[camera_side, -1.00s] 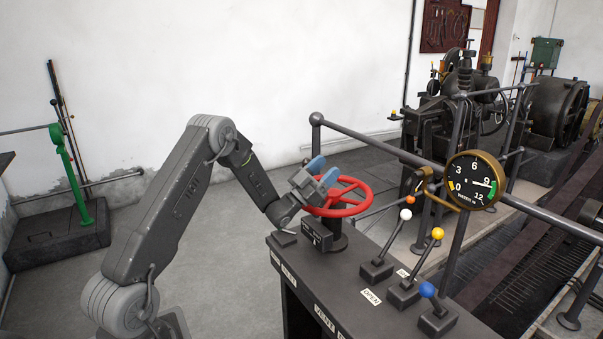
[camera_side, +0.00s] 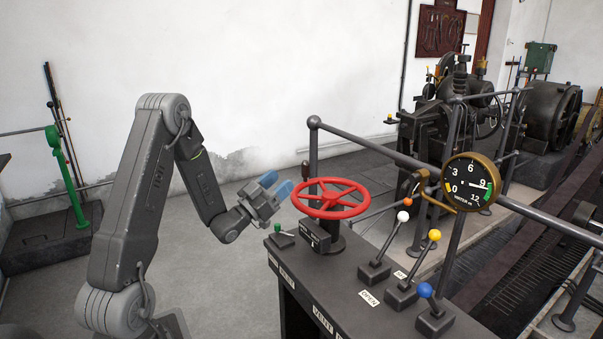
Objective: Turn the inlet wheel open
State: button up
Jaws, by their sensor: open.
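The red inlet wheel (camera_side: 331,211) lies level on a dark post at the back left of the black control bench (camera_side: 352,292). Its spokes and rim show in full. My gripper (camera_side: 278,188) is open and empty, with blue fingertips, just left of the wheel. It looks apart from the rim, though the exact gap is hard to judge.
Levers with white (camera_side: 403,216), yellow (camera_side: 434,235) and blue (camera_side: 425,290) knobs stand on the bench right of the wheel. A small green-knobbed lever (camera_side: 278,228) is at its left end. A round gauge (camera_side: 471,182) and grey railing (camera_side: 385,152) stand behind. Open floor lies left of the bench.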

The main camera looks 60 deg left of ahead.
jog(key=w+a+f+n+g, duration=0.1)
jog(key=w+a+f+g, duration=0.25)
jog(key=a, duration=0.35)
jog(key=w+a+f+g, duration=0.2)
jog(key=w+a+f, duration=0.15)
jog(key=a, duration=0.45)
jog(key=w, duration=1.3)
jog(key=shift+w+a+r, duration=0.1)
jog(key=shift+a+r, duration=0.05)
jog(key=shift+a, duration=0.25)
grip_shut()
